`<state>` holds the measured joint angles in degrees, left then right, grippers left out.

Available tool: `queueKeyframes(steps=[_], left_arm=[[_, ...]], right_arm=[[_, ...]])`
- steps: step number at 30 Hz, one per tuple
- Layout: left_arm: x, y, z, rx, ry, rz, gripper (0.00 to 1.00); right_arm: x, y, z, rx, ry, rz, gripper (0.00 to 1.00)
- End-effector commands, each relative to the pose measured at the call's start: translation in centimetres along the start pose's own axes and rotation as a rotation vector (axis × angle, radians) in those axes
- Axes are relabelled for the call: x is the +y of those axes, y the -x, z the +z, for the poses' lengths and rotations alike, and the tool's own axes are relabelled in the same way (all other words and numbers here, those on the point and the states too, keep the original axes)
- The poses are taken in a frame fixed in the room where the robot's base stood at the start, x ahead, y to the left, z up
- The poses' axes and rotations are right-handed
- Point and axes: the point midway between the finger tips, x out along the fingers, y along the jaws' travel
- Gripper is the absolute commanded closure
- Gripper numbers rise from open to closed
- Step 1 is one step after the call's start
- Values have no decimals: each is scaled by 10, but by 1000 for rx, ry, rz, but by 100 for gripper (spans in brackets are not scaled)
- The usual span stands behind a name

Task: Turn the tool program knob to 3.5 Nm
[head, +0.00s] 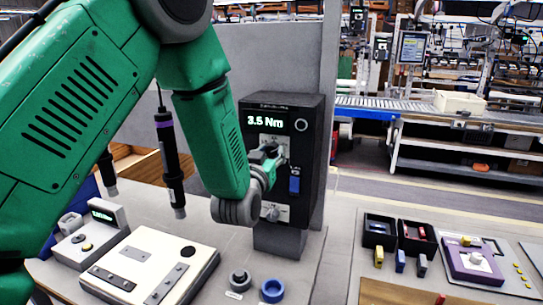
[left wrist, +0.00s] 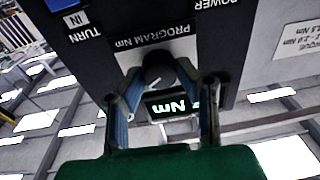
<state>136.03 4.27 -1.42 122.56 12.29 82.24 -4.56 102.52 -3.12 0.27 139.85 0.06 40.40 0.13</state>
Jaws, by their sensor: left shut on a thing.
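The black controller box (head: 311,150) stands upright on a grey foot, and its display (head: 264,122) reads 3.5 Nm. My left gripper (head: 273,157) is at the upper part of the box front, shut on the program knob and hiding most of it in the head view. In the left wrist view the dark round knob (left wrist: 158,71) sits between the two fingertips of my left gripper (left wrist: 160,80), by the upside-down label PROGRAM Nm. The display (left wrist: 175,105) also shows there upside down, partly covered by a finger. My right gripper is not in view.
A blue switch (head: 294,184) and a lower knob plate (head: 274,213) are on the box front. Two dark screwdrivers (head: 171,165) hang at the left. A white tray (head: 150,268), a blue ring (head: 272,290) and small bins (head: 416,237) lie on the benches.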

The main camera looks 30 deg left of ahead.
Motion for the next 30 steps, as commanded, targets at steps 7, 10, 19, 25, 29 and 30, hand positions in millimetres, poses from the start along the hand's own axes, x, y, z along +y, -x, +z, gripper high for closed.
queueKeyframes(steps=[7, 10, 19, 25, 29, 30], left_arm=[[0, 0, 2, 0, -72, 5, 100], [0, 0, 2, -2, -83, 6, 100], [0, 1, 5, -8, -88, 7, 100], [0, 1, 6, -10, -87, 8, 52], [0, 1, 5, -8, -86, 8, 52], [0, 1, 4, -7, -86, 8, 52]], right_arm=[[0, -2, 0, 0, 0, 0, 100], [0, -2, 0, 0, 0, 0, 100], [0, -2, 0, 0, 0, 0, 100], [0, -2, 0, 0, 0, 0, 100], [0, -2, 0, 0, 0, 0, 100], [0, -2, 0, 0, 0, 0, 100]])
